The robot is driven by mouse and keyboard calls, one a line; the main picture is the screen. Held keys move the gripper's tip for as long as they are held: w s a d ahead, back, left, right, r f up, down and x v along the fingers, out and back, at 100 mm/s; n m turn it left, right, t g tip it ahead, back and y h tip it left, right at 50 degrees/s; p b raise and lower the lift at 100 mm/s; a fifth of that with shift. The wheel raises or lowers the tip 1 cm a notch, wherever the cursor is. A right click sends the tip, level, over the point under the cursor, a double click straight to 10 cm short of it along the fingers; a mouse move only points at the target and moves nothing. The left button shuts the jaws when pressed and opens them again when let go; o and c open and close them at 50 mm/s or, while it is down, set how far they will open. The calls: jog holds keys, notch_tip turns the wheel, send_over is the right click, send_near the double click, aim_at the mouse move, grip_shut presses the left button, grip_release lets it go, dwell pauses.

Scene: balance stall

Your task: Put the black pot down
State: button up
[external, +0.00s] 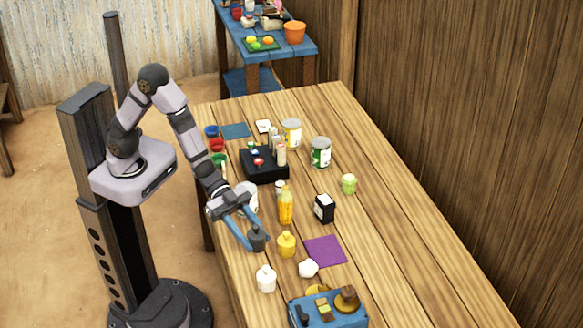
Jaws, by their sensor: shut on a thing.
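The black pot (258,241) is a small dark pot near the table's left edge in the external view. My gripper (255,233) is shut on it, with its two blue fingers on either side of the pot. The fingers hide part of the pot. I cannot tell whether its base touches the wooden table (400,240) or hangs just above it.
A yellow pot (286,244) stands close on the right, and a white pot (266,279) stands in front. A white faceted object (308,268), a purple mat (325,251), a yellow bottle (286,206) and a blue box (330,312) are nearby. The table's right side is clear.

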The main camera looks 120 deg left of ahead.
aim_at(254, 231)
jog(key=shift+r, duration=1.5)
